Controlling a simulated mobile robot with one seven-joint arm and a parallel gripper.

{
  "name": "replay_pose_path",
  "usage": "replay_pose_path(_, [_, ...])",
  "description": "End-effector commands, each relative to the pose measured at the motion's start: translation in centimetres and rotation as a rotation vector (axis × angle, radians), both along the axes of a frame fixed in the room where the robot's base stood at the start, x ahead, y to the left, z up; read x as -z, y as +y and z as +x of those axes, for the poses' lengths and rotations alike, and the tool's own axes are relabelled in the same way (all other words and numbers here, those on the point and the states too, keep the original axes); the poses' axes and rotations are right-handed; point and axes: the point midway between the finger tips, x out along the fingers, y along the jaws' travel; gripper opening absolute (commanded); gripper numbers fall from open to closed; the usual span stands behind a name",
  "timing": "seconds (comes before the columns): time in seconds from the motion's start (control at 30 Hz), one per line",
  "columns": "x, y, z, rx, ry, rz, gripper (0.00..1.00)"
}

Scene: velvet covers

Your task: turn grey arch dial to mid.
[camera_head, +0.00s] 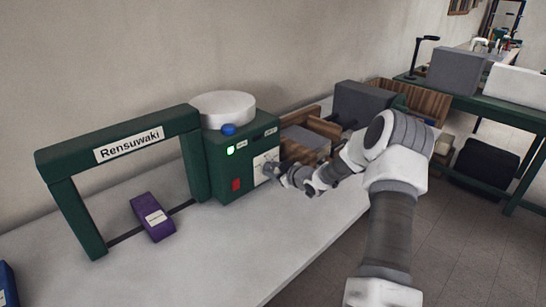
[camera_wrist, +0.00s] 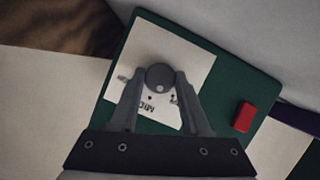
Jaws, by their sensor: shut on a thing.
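The grey dial (camera_wrist: 159,77) sits on a white plate (camera_wrist: 186,58) on the green face of a box. It is round, with a pale dot on it. Lettering on the plate beside it seems to include "MID", seen upside down. My gripper (camera_wrist: 160,80) is shut on the dial, one finger on each side. In the head view my gripper (camera_head: 270,170) reaches the front of the green box (camera_head: 230,182) from the right and mostly hides the dial. The box belongs to a green arch (camera_head: 120,138) labelled "Rensuwaki".
A red switch (camera_head: 236,185) and a lit green-white lamp (camera_head: 230,150) are on the box's front. A blue button (camera_head: 228,129) and white drum (camera_head: 225,109) are on top. A purple block (camera_head: 153,217) lies under the arch. Wooden bins (camera_head: 310,132) stand behind my arm.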

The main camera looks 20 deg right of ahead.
Motion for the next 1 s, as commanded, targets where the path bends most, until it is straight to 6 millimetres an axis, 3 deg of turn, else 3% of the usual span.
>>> replay_pose_path(0.03, [-0.80, -0.10, -0.06, 0.001, 0.015, 0.035, 0.00])
replay_pose_path(0.5, [-0.31, -0.21, 0.02, 0.000, 0.112, 0.303, 0.00])
replay_pose_path(1.0, [0.07, -0.24, 0.04, 0.000, 0.143, 0.391, 0.00])
